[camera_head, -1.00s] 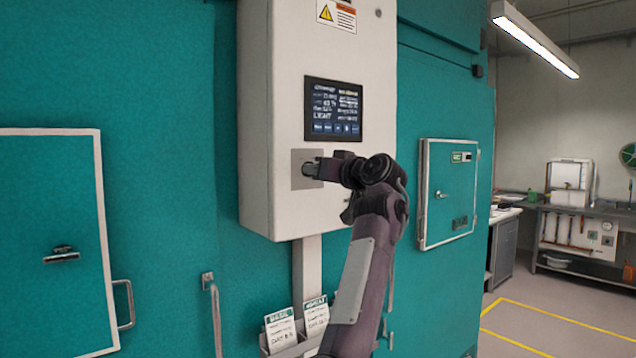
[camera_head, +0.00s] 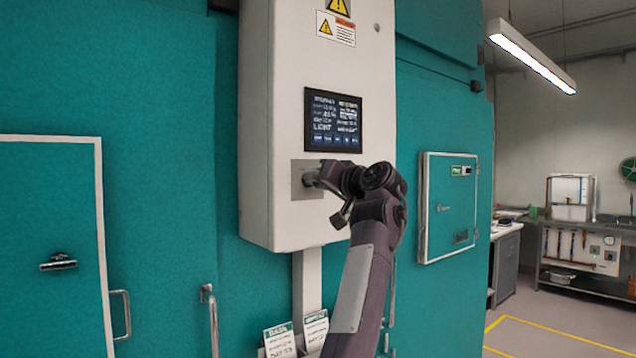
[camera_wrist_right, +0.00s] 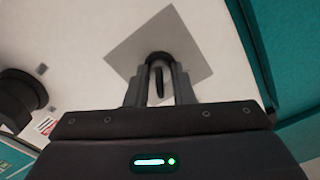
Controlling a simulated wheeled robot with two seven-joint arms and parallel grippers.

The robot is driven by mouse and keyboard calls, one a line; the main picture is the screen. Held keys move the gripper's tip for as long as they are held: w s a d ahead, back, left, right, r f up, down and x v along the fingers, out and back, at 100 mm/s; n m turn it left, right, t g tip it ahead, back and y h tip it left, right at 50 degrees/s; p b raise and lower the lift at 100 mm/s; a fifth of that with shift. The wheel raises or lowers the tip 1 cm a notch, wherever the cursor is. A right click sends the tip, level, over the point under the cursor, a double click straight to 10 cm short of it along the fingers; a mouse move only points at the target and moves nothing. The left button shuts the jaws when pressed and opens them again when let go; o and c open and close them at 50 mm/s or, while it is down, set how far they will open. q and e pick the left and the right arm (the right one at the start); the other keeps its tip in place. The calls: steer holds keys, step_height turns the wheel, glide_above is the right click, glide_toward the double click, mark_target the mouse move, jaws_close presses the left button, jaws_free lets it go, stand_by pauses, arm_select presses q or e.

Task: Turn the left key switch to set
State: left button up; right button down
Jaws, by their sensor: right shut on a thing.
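The left key switch sits on a square grey plate (camera_head: 306,190) on the front of the white control box (camera_head: 275,120), below its screen. My right gripper (camera_head: 312,178) is at this plate and covers most of the switch in the head view. In the right wrist view, the dark key (camera_wrist_right: 158,80) stands between the two fingers of my right gripper (camera_wrist_right: 160,84), in front of the round dark switch body. The fingers are closed about the key. The wrist view is tilted relative to the box. My left gripper is not in view.
A lit screen (camera_head: 333,120) is above the plate. Teal chamber walls flank the box. A small teal door (camera_head: 450,208) is to the right, a larger door (camera_head: 50,230) to the left. Card holders stand below the box.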

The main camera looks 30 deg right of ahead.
steer(key=shift+w+f, duration=0.1)
steer(key=shift+f, duration=0.1)
steer(key=c, duration=1.6)
jaws_free()
steer(key=shift+r, duration=0.1)
steer(key=s+b, duration=0.1)
steer(key=s, duration=0.1)
steer(key=s+b, duration=0.1)
steer(key=s, duration=0.2)
steer(key=s+b, duration=0.2)
steer(key=shift+s+d, duration=0.3)
steer(key=shift+s, duration=0.1)
